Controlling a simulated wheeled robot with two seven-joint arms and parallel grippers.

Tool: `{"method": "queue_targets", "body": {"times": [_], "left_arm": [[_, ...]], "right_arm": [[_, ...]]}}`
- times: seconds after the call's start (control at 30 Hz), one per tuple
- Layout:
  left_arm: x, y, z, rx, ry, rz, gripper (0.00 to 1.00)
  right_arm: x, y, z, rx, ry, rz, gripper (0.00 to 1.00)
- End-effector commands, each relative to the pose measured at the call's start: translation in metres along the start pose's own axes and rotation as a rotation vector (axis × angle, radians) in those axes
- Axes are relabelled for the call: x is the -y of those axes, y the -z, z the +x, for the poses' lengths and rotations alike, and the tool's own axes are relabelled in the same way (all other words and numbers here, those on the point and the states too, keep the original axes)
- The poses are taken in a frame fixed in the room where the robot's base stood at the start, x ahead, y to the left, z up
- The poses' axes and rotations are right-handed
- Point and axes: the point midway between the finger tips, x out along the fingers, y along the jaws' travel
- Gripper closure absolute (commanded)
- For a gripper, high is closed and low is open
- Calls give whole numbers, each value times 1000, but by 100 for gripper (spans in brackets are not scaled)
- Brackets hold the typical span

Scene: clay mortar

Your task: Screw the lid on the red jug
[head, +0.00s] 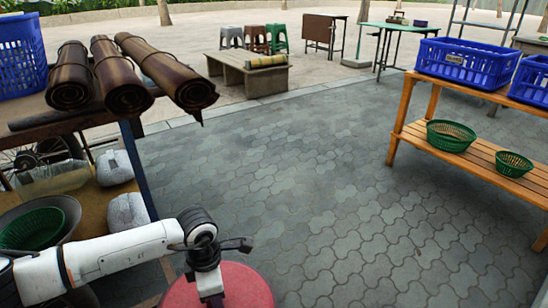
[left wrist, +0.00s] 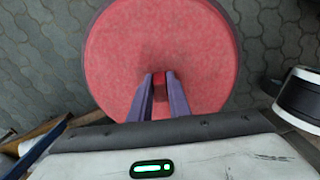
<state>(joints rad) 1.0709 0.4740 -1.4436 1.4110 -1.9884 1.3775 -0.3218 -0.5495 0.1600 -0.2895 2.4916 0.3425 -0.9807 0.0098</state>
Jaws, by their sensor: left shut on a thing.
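A round red lid (left wrist: 115,50) fills the upper middle of the left wrist view, and its top also shows at the bottom edge of the head view (head: 247,290). My left gripper (left wrist: 160,78) is over the middle of the disc, its two fingers shut on a small dark red knob between them. In the head view the left gripper (head: 213,296) points down onto the red disc. I cannot make out a separate red jug; whether one is under the lid is hidden. My right gripper is not in view.
A wooden rack (head: 480,160) with blue crates (head: 468,62) and green baskets (head: 450,135) stands at the right. A left shelf holds brown rolls (head: 123,80) and a green basket (head: 33,228). A bench (head: 248,75) stands at the back. The paved floor between is clear.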

Motion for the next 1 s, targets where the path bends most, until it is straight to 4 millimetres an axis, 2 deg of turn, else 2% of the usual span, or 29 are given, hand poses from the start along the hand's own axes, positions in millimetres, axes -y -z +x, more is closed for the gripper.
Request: {"method": "queue_targets", "body": {"times": [0.03,0.2,0.37,0.4,0.5,0.53,0.77,0.9,1.0], "left_arm": [[-1,16,13,-39,2,41,100],[0,17,14,-40,5,165,100],[0,16,14,-39,6,171,100],[0,16,14,-39,6,171,79],[0,17,14,-40,7,171,63],[0,16,14,-39,7,170,61],[1,17,14,-39,10,168,61],[1,16,3,-39,11,167,61],[1,15,-6,-37,11,168,61]], "right_arm": [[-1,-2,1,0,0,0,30],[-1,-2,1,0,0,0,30],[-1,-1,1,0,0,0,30],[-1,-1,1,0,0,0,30],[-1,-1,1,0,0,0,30],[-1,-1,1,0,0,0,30],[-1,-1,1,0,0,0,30],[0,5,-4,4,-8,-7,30],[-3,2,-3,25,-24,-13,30]]}}
